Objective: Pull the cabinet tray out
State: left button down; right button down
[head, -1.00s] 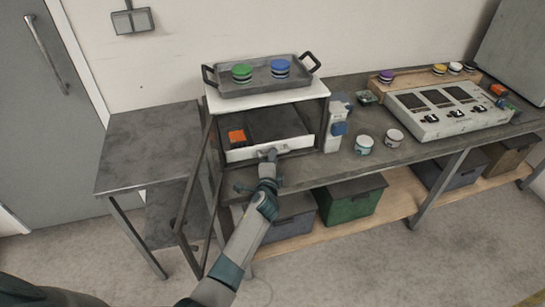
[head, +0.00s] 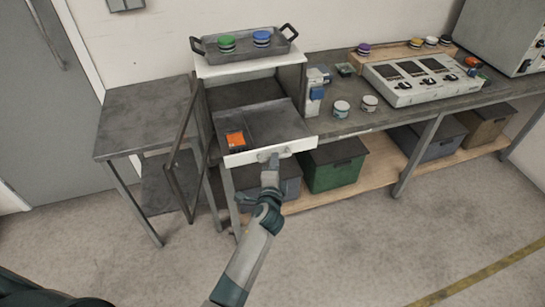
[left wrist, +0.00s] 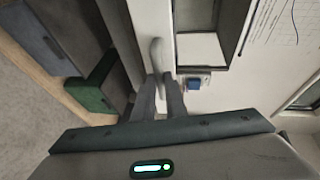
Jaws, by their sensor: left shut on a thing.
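The cabinet (head: 250,70) is a white-topped box on the bench, with its framed door (head: 183,150) standing open at the left. The cabinet tray (head: 275,122) sticks well out of the cabinet's front. It is dark inside with a white front panel, and an orange block (head: 235,140) lies in its left compartment. My left gripper (head: 268,160) is shut on the handle at the middle of the tray's front. In the left wrist view the fingers (left wrist: 160,95) close around the pale handle (left wrist: 156,55). My right gripper is not in view.
A grey pan (head: 245,47) with a green and a blue lidded jar stands on the cabinet. Two small cups (head: 341,109) and a control panel (head: 425,78) are to the right on the bench. A green bin (head: 335,165) sits on the shelf below. The floor in front is clear.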

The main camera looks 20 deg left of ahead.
pick_arm(q)
jog(key=shift+s+d, duration=0.3)
jog(key=shift+s, duration=0.15)
jog(key=c, duration=1.8)
grip_release()
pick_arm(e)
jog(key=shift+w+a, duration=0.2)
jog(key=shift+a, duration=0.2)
pick_arm(q)
jog(key=shift+s, duration=0.1)
